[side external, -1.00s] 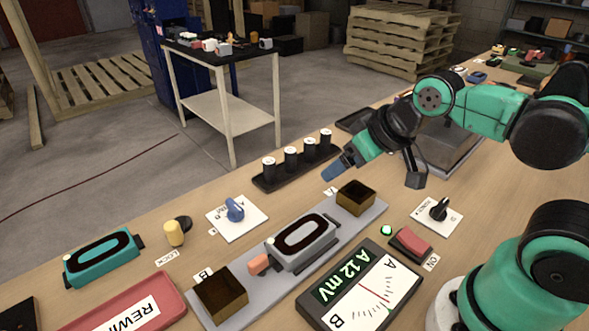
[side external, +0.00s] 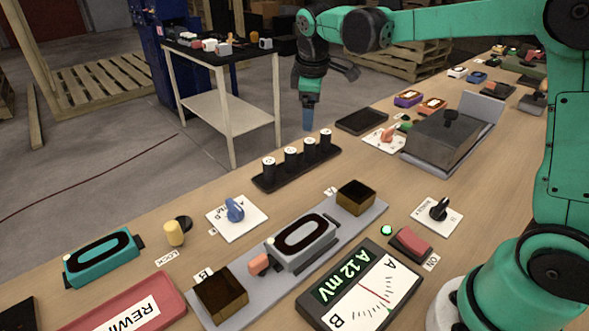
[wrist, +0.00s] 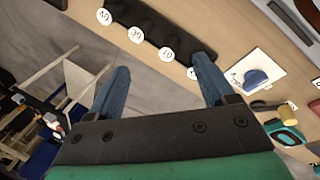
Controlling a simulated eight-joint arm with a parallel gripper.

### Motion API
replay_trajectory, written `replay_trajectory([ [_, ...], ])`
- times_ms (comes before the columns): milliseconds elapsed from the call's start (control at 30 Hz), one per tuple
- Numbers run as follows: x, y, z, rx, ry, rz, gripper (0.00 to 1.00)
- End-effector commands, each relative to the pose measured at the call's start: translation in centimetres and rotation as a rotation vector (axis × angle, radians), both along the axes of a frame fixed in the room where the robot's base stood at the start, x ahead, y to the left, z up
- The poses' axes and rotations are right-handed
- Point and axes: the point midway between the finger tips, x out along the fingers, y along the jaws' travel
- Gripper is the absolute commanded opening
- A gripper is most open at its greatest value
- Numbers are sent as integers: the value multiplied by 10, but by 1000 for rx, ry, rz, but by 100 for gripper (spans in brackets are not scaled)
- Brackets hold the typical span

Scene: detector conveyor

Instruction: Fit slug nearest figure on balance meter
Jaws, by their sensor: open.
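Several black slugs with white numbered tops stand in a row in a dark rack (side external: 262,184); the end ones are a near slug (side external: 269,168) and a far slug (side external: 325,140). In the wrist view the slug tops include a 35 (wrist: 136,34); the rightmost top is partly hidden by a finger. The balance meter (side external: 361,290) reads "A 12 mV", its needle between A and B. My gripper (side external: 308,118) is open and empty, pointing down above the rack's far end. Its blue fingers also show in the wrist view (wrist: 162,82), apart from the slugs.
A grey plate (side external: 262,286) carries two square brown cups, A (side external: 356,196) and B (side external: 220,297), with a grey device (side external: 303,243) between them. A blue knob (side external: 235,209) and a yellow lock peg (side external: 174,233) stand nearby. A clear-lidded box (side external: 448,138) sits farther right.

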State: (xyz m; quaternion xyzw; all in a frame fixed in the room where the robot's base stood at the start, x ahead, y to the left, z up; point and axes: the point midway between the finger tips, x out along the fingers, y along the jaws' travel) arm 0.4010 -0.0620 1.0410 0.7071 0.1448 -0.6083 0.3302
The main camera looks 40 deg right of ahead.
Motion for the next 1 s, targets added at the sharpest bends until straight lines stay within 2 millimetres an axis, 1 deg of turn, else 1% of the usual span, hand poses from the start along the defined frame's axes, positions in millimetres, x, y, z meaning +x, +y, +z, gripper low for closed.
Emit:
replay_trajectory([
  [33, 13, -7, -9, -24, 43, 42, 76],
  [100, 26, -16, -21, -54, 106, 104, 76],
  [200, 39, -26, -40, -86, 186, 185, 76],
  [300, 47, -34, -55, -105, 246, 244, 76],
  [567, 52, -44, -77, -120, 305, 300, 76],
  [800, 52, -53, -110, -120, 303, 300, 76],
  [900, 52, -56, -119, -120, 303, 299, 76],
  [1000, 52, -57, -123, -119, 303, 300, 76],
])
